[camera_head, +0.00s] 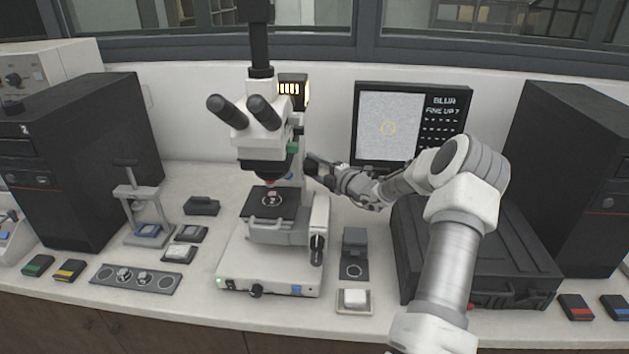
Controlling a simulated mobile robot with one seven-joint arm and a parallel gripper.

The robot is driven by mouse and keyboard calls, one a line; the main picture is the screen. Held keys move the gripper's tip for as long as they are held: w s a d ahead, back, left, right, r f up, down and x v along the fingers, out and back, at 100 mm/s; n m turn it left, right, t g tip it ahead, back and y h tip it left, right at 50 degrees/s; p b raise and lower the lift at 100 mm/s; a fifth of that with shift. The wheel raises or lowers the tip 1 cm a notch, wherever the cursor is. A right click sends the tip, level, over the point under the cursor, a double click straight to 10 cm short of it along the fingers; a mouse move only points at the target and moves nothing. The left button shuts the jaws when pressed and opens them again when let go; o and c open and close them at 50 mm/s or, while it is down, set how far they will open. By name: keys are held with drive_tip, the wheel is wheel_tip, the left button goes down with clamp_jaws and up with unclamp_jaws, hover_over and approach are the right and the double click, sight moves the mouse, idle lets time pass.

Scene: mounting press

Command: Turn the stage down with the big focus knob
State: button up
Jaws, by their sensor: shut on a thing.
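The microscope (275,150) stands at the middle of the bench, white with black eyepieces. Its black stage plate (259,205) lies level under the objective, with a small bright sample on it. My gripper (318,170) is at the right side of the microscope's column, above stage height. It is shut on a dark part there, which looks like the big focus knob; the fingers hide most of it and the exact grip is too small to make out. Another dark knob (317,249) sits lower on the right side of the stand, clear of my gripper.
A monitor (412,125) behind shows a grey picture with a yellow ring and the word BLUR. A black case (475,260) lies at right under my arm. Dark cabinets stand at both sides. Small trays and holders (354,300) lie in front.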

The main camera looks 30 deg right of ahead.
drive_tip(key=n+t+b, duration=0.1)
drive_tip(key=n+b, duration=0.1)
drive_tip(key=n+t+y+b, duration=0.1)
drive_tip(key=n+t+b, duration=0.1)
drive_tip(key=b, duration=0.1)
drive_tip(key=shift+f, duration=0.4)
drive_tip(key=shift+r+n+t+y+b, duration=0.15)
drive_tip(key=shift+n+t+y+b, duration=0.9)
drive_tip(key=shift+n, duration=0.75)
drive_tip(key=shift+r+n+y+b, duration=0.1)
drive_tip(key=shift+n+y+b, duration=0.15)
drive_tip(key=shift+n+b, duration=0.1)
drive_tip(key=o, duration=1.4)
drive_tip(key=shift+c, duration=0.2)
